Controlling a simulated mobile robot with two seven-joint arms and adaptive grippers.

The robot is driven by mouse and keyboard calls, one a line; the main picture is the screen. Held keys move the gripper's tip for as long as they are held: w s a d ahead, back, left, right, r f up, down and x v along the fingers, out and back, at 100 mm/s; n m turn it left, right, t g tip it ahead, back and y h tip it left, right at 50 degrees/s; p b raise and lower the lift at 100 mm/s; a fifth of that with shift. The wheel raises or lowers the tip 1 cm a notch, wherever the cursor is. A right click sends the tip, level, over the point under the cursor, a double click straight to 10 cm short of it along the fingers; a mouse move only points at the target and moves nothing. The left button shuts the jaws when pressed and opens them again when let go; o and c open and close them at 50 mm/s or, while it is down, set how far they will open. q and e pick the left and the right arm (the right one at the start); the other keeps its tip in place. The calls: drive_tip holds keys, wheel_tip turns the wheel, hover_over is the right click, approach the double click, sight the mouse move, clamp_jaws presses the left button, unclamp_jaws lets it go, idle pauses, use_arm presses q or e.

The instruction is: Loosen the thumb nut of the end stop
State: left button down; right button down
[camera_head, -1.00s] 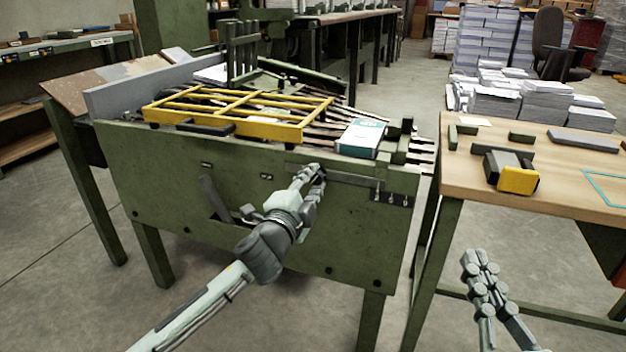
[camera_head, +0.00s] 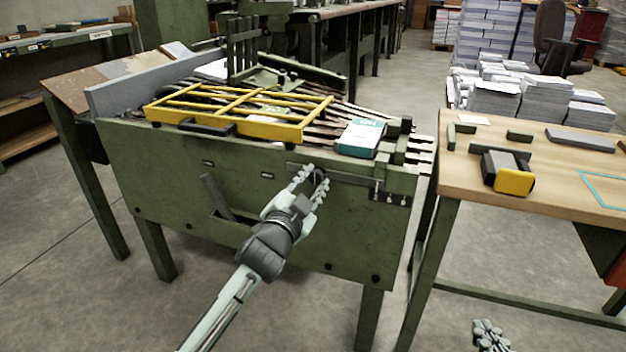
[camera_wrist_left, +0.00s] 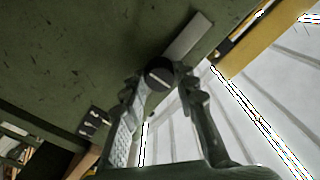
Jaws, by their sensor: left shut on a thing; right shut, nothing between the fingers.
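The thumb nut (camera_head: 320,173) is a dark round knob on the front green panel of the machine, at the left part of a flat grey bar (camera_head: 350,180). My right gripper (camera_head: 490,333) is shut and empty at the bottom edge, mostly cut off. Which part is the end stop itself, I cannot tell.
A yellow guard frame (camera_head: 290,131) and a teal-and-white box (camera_head: 360,138) lie on top of the machine. A slanted lever (camera_head: 217,197) sticks out left of my left wrist. A wooden table (camera_head: 560,170) with a yellow-and-black device (camera_head: 513,180) stands at right.

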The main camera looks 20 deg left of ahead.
idle(0.3)
use_arm(q)
drive_tip(key=c, duration=1.2)
unclamp_jaws()
drive_tip(key=s, duration=1.2)
drive_tip(key=shift+a, duration=0.2)
